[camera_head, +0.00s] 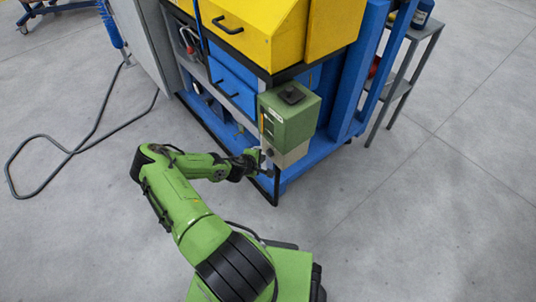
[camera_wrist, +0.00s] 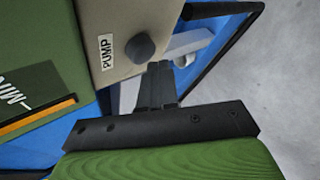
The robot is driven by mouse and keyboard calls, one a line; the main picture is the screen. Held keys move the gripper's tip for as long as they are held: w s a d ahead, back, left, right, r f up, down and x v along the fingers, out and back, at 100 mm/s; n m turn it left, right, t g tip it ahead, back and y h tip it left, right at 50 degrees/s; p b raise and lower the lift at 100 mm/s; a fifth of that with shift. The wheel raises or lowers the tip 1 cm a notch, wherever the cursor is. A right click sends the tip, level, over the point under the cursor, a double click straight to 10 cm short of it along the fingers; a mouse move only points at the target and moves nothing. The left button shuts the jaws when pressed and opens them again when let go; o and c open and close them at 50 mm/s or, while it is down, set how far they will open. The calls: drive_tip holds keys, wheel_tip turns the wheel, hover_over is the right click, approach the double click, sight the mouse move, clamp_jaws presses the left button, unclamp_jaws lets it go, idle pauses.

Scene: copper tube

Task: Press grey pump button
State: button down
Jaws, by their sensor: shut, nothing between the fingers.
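The grey pump button (camera_wrist: 140,48) is a round dark knob on a beige panel (camera_wrist: 115,22), next to a white label reading PUMP (camera_wrist: 107,53). The panel is the lower part of a green box (camera_head: 290,112) on the machine's corner. My gripper (camera_wrist: 160,68) is shut and empty. Its fingertips are close beside the button, just right of and below it in the wrist view. I cannot tell whether they touch it. In the head view my gripper is at the box's lower left, where the button is too small to make out clearly.
The blue machine frame (camera_head: 345,70) with a yellow cabinet (camera_head: 250,30) stands around the green box. A black frame edge (camera_wrist: 236,45) runs right of the fingers. A grey shelf (camera_head: 400,85) stands at the right. A dark cable (camera_head: 75,152) lies on the left floor.

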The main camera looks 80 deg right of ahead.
drive_tip(key=shift+w+a, duration=0.15)
drive_tip(key=w+a, duration=0.1)
drive_tip(key=a, duration=0.1)
drive_tip(key=w+a, duration=0.1)
drive_tip(key=w, duration=0.1)
drive_tip(key=shift+w+a+b, duration=0.15)
drive_tip(key=shift+a+b, duration=0.15)
drive_tip(key=shift+a, duration=0.05)
idle(1.0)
